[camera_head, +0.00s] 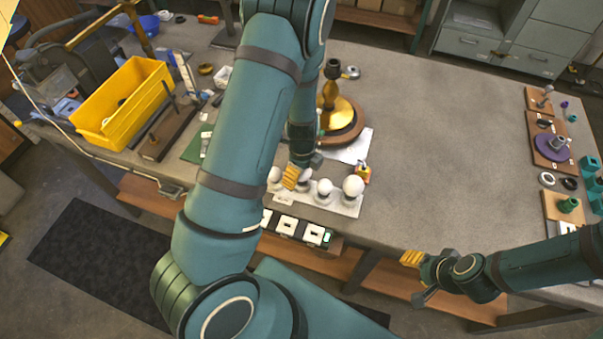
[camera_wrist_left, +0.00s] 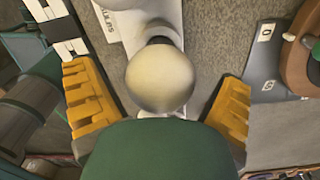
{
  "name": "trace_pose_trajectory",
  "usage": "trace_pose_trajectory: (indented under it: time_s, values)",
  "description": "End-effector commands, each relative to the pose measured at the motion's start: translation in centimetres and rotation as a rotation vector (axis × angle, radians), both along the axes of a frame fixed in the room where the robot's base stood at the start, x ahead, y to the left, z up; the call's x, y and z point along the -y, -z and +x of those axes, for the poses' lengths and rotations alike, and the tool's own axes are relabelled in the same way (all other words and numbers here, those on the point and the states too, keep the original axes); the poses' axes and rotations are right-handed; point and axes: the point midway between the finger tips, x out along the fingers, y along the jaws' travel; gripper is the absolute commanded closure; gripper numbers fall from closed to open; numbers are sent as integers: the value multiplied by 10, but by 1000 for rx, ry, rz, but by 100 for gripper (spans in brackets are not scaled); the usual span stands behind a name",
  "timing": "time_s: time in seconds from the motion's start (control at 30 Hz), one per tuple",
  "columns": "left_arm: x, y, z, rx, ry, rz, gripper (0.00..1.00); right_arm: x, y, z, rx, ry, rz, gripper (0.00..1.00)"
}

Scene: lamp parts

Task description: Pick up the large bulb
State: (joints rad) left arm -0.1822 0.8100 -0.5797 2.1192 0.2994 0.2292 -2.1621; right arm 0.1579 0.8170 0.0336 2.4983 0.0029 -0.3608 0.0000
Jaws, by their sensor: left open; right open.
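Several white bulbs stand on a white sheet (camera_head: 344,207) near the table's front edge. The rightmost, a round bulb (camera_head: 352,187), looks the largest in the head view. My left gripper (camera_head: 303,170) is open, low over the left part of the row, left of that bulb. In the left wrist view, a round cream bulb (camera_wrist_left: 160,77) with a dark collar shows between the yellow fingers of the left gripper (camera_wrist_left: 158,105), with clear gaps on both sides. Which bulb this is I cannot tell. My right gripper (camera_head: 418,276) is open and empty, off the table's front edge at right.
A lamp base (camera_head: 340,120) with a gold stem stands behind the bulbs. White boxes (camera_head: 287,224) sit in front of the sheet. A yellow bin (camera_head: 125,100) stands at left. Wooden boards with parts (camera_head: 548,155) lie at right. The table (camera_head: 440,150) between is clear.

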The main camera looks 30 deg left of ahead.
Motion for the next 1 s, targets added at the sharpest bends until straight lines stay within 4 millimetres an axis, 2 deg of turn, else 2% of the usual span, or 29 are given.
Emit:
trace_pose_trajectory:
  time_s: [0.23,0.37,0.4,0.43,0.8,0.87,1.0]
  values:
    - [0,2,0,1,1,0,5,0,0,0,0,0,0,53]
    - [0,1,0,1,1,0,50,0,0,0,0,0,0,53]
    - [0,1,0,1,1,0,64,0,0,0,0,0,0,53]
    - [0,1,0,1,1,0,68,0,0,0,0,0,0,53]
    - [0,-1,0,2,1,0,68,0,0,0,0,0,0,53]
    - [0,-6,1,3,2,0,68,0,-1,0,0,0,0,53]
    - [1,-27,1,5,4,0,68,0,-4,0,0,0,0,53]
